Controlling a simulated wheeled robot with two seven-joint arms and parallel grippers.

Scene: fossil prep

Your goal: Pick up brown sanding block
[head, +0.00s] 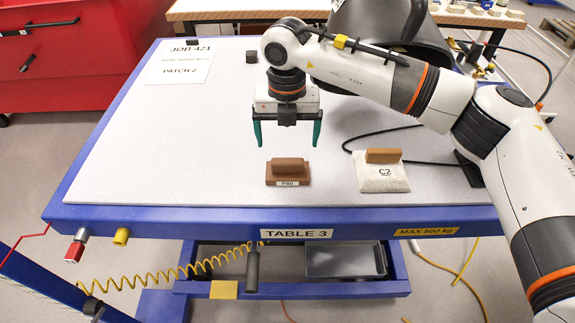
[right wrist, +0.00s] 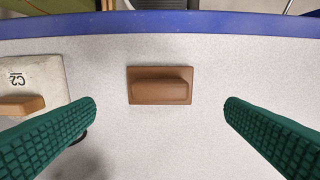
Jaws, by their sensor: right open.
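The brown sanding block (head: 288,171), labelled P80, lies flat on the light grey table top near the front edge, its raised grip on top. In the right wrist view the block (right wrist: 160,85) lies between the two finger lines, farther forward than the fingertips. My right gripper (head: 287,143) is open and empty, its green fingers pointing down above and just behind the block, not touching it. Both green fingers also show in the right wrist view (right wrist: 160,108). My left gripper is not in view.
A paper sheet (head: 179,62) lies back left, a small dark cylinder (head: 251,57) at the back. A black cable (head: 365,138) runs behind the bag.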

